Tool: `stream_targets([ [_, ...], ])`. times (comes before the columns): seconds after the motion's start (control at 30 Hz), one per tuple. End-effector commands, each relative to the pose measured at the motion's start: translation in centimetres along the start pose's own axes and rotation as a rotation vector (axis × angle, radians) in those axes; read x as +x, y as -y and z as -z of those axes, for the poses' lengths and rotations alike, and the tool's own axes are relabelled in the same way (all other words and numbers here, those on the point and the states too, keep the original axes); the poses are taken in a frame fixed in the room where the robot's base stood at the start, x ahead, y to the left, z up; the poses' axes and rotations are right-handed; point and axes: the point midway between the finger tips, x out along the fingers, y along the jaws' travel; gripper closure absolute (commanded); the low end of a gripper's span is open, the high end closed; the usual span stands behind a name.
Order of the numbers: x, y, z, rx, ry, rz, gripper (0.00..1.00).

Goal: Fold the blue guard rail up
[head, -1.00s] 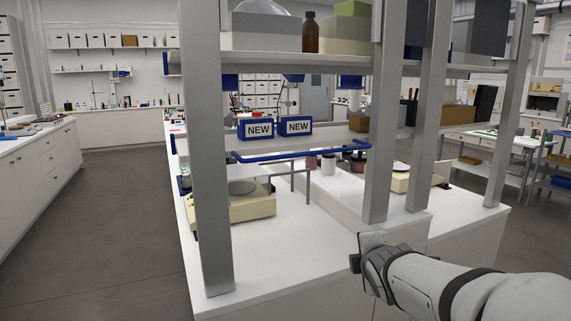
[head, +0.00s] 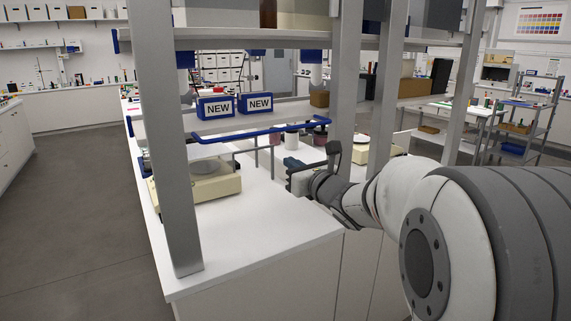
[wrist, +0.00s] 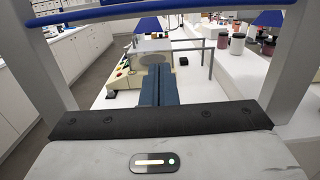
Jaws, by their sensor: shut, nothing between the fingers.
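The blue guard rail (head: 262,131) is a long bar with bent ends. It sticks out level in front of the lower shelf, below two NEW signs, in the head view. A blue bar (wrist: 95,12) crosses the top of the wrist view and looks like the same rail. My gripper (head: 292,163) is over the bench, below and to the right of the rail in the head view. In the wrist view its dark blue fingers (wrist: 158,86) are together and empty. I see no contact with the rail.
Two blue NEW signs (head: 237,104) stand on the shelf above the rail. Grey uprights (head: 163,150) frame the bench. A cream balance (head: 203,180) sits below the rail, and thin grey posts (head: 264,158) and jars stand behind. The bench front (head: 240,240) is clear.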

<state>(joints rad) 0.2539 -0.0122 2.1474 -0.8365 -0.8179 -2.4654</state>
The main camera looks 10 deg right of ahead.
Motion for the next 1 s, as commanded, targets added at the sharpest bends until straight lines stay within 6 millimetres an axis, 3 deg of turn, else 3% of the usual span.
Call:
stream_targets([
  [0.23, 5.0, 0.0, -0.5, 0.002, -0.001, 0.0, 1.0],
  [0.3, 5.0, 0.1, -2.2, 0.0, 0.001, 0.002, 1.0],
  [0.5, 5.4, 0.1, -3.8, 0.001, 0.0, 0.002, 1.0],
  [1.0, 5.5, 0.1, -4.0, 0.002, -0.004, 0.002, 1.0],
])
